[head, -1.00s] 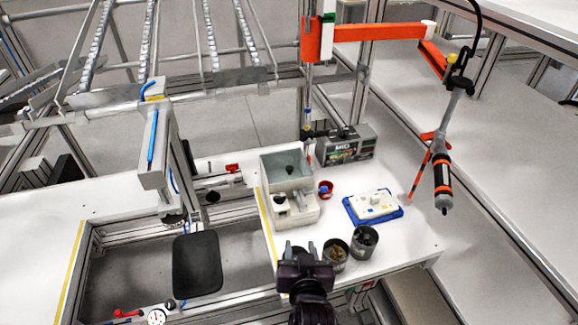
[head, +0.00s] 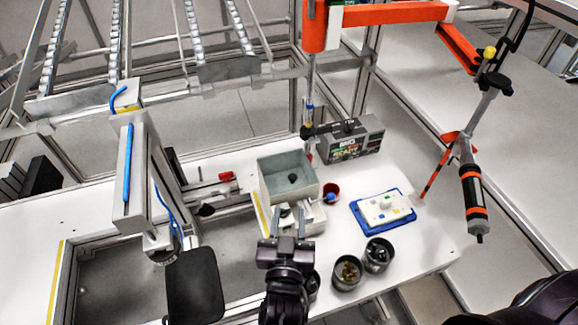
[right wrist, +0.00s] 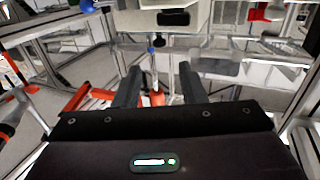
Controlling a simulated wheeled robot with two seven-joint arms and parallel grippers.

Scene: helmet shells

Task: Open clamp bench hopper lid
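The bench hopper (head: 265,190) is a pale grey box on the white bench, in the middle of the head view. A grey-green panel with a small black knob (head: 292,178) shows within its rim; I cannot tell whether this is the lid. A lower pale part with a dark knob (head: 284,211) sits at its near side. My right gripper (head: 287,236) is just in front of that near part, fingers pointing toward it. In the right wrist view its two fingers (right wrist: 158,82) are apart, with nothing clearly held. My left gripper is not in view.
Two metal cups (head: 347,272) of small parts stand right of my right gripper. A red cup (head: 331,193), a blue-edged tray (head: 383,209) and a dark box (head: 350,140) sit to the right and behind. A grey clamp-like column (head: 130,180) stands left. An orange arm (head: 390,13) hangs overhead.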

